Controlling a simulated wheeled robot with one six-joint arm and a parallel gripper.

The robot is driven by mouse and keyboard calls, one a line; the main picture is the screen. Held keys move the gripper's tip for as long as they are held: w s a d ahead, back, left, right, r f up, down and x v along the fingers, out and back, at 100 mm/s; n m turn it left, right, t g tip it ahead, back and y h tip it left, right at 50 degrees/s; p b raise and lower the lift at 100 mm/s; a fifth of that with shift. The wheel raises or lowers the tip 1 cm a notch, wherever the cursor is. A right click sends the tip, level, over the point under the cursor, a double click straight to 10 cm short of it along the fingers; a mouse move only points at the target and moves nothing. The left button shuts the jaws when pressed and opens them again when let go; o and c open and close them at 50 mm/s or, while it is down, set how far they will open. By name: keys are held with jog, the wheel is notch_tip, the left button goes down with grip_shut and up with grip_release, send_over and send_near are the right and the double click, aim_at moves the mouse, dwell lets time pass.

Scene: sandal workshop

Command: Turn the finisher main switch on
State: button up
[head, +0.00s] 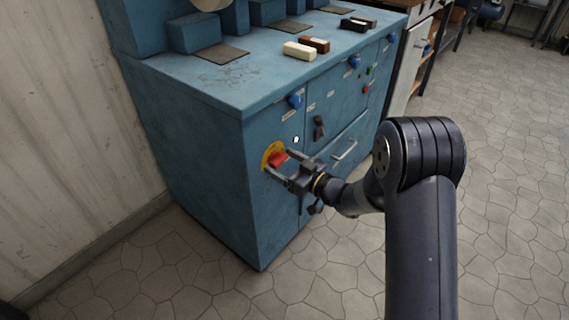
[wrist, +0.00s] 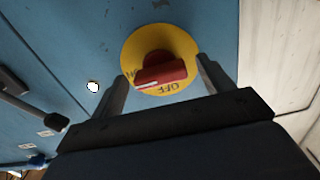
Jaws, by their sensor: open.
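The finisher (head: 215,150) is a blue cabinet machine at the left centre of the head view. Its main switch (head: 278,159) is a red rotary knob on a round yellow plate (wrist: 183,42) on the front panel. In the wrist view the red knob (wrist: 160,72) shows a white mark at its left end, with "OFF" lettered below it and part of another label at the left. My gripper (head: 278,162) is open, with one finger on each side of the knob. I cannot tell whether the fingers touch it.
A white indicator (head: 296,139) sits beside the switch. Blue knobs (head: 295,101), a black handle (head: 319,127) and a drawer handle (head: 345,151) are on the same front. Cream (head: 299,51), brown and black blocks lie on top. The stone floor (head: 510,220) at right is clear.

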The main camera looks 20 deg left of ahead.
jog(key=shift+d, duration=0.1)
jog(key=p+v, duration=0.2)
jog(key=v, duration=0.8)
jog(key=shift+s+d, duration=0.2)
jog(key=shift+d, duration=0.05)
jog(key=b+x, duration=0.2)
jog(key=x, duration=0.9)
jog(key=shift+d, duration=0.1)
jog(key=shift+d, duration=0.1)
